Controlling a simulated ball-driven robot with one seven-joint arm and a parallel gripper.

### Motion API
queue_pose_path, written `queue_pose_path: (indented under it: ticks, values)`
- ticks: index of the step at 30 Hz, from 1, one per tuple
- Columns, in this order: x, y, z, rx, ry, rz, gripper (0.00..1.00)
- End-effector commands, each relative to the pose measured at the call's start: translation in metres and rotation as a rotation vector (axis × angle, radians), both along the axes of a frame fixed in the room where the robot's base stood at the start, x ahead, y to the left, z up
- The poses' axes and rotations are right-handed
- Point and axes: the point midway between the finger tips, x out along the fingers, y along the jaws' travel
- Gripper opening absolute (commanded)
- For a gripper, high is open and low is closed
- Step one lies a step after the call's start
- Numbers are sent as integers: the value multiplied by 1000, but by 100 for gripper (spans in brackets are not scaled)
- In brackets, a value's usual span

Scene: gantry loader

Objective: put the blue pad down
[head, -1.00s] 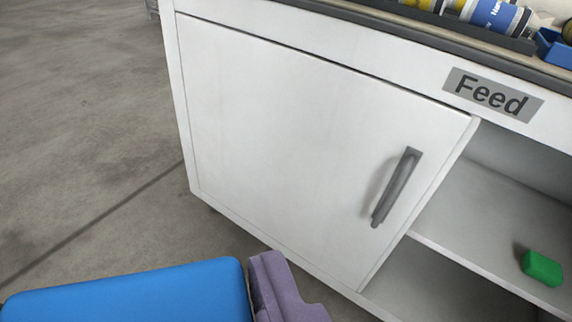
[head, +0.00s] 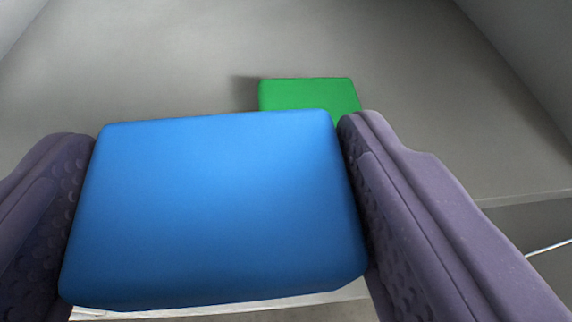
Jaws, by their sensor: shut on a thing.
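The blue pad (head: 215,210) is a rounded block that fills the lower middle of the head view. My gripper (head: 220,190) is shut on it, with one purple finger against its left side and one against its right side. The pad is at the front of a grey shelf (head: 160,60) inside a cabinet. I cannot tell whether its underside touches the shelf. It hides part of the shelf's front.
A green pad (head: 308,95) lies on the shelf just behind the blue pad, slightly right, and is partly hidden by it. The shelf is bare to the left and right of the green pad. The shelf's front edge (head: 525,197) shows at the right.

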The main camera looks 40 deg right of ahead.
Motion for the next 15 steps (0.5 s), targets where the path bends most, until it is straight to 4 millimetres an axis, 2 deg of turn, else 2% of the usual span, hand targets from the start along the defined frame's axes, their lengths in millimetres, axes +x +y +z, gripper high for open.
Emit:
queue_pose_path:
  ticks: [1, 5, 15]
  values:
    - [-11, -5, -9, 3, 1, -11, 49]
    - [-25, -11, -21, 9, -1, -24, 49]
    - [-23, -11, -23, 9, -2, -23, 49]
